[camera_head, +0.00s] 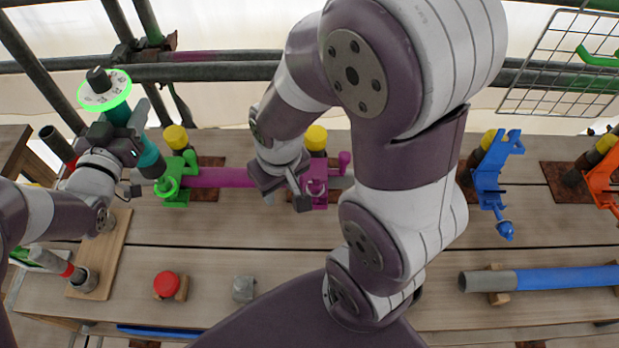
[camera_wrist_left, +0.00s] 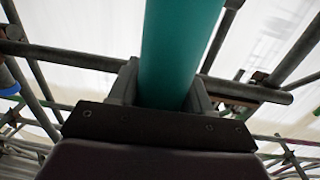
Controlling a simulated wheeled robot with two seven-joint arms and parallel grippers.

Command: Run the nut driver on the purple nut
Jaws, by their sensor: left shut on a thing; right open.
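My left gripper (camera_head: 128,142) is shut on a teal cylindrical tool (camera_head: 152,160), which looks like the nut driver. A pale dial with a bright green rim (camera_head: 104,92) and a black knob sit at its upper end. The teal body also fills the middle of the left wrist view (camera_wrist_left: 180,50). The tool is tilted, its lower end close to the green clamp. The purple clamp (camera_head: 318,198) is on the purple bar; a small purple knob, apparently the purple nut (camera_head: 345,158), shows at its right. My right gripper (camera_head: 285,200) is open just left of the purple clamp, partly covering it.
A green clamp (camera_head: 176,192), blue clamp (camera_head: 490,175) and orange clamp (camera_head: 600,182) stand along the planks. A red button (camera_head: 166,285), grey block (camera_head: 243,289) and blue tube (camera_head: 560,279) lie nearer. Scaffold pipes (camera_head: 210,71) run behind. My right arm hides the middle.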

